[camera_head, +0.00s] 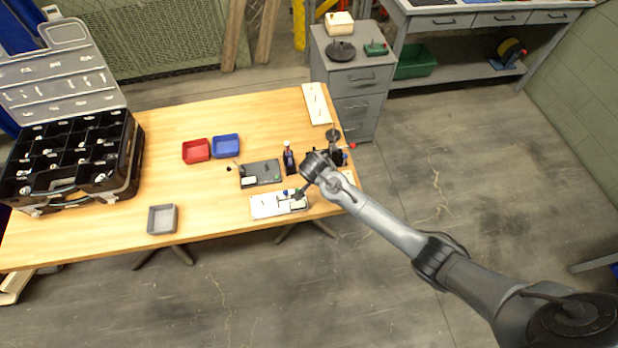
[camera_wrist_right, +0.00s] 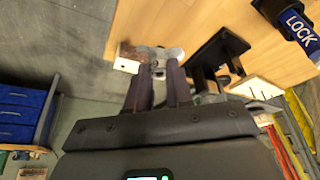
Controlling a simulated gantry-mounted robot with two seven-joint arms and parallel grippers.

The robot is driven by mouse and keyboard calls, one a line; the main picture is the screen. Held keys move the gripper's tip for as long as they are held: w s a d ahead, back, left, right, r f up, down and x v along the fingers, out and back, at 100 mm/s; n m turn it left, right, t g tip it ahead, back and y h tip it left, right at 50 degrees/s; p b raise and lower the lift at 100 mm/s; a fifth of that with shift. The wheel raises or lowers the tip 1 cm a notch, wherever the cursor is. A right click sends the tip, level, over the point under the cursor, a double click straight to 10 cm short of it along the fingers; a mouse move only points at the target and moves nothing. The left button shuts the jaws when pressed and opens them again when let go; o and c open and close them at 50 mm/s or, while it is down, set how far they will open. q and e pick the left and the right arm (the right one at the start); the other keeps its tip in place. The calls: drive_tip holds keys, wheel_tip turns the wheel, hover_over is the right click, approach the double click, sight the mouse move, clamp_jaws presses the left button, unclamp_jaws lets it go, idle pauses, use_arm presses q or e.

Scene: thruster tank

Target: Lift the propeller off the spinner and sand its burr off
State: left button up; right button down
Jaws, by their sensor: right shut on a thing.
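I cannot tell for sure that this is the propeller. A pale block with a white end (camera_wrist_right: 127,66) shows just beyond the fingertips. The spinner and the burr cannot be made out. My left gripper is not in view.
Red (camera_head: 196,151) and blue (camera_head: 226,146) bins, a grey bin (camera_head: 162,219) and a black organiser case (camera_head: 70,160) stand to the left. The table between the bins is clear.

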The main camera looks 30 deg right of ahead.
drive_tip(key=shift+s+d+f+m, duration=0.2)
drive_tip(key=shift+d+f+m, duration=0.15)
drive_tip(key=shift+d, duration=0.25)
drive_tip(key=shift+s+d+f+m, duration=0.2)
drive_tip(key=shift+d+m, duration=0.15)
drive_tip(key=shift+d, duration=0.25)
drive_tip(key=shift+d+f+g, duration=0.2)
drive_tip(key=shift+d+g, duration=0.05)
drive_tip(key=shift+g, duration=0.05)
wheel_tip(320, 180, down, 6)
drive_tip(key=b, duration=0.6)
drive_tip(key=shift+s, duration=0.1)
drive_tip(key=shift+d, duration=0.25)
drive_tip(key=shift+s+d+p, duration=0.2)
drive_tip(key=shift+d+p, duration=0.15)
drive_tip(key=shift+w, duration=0.25)
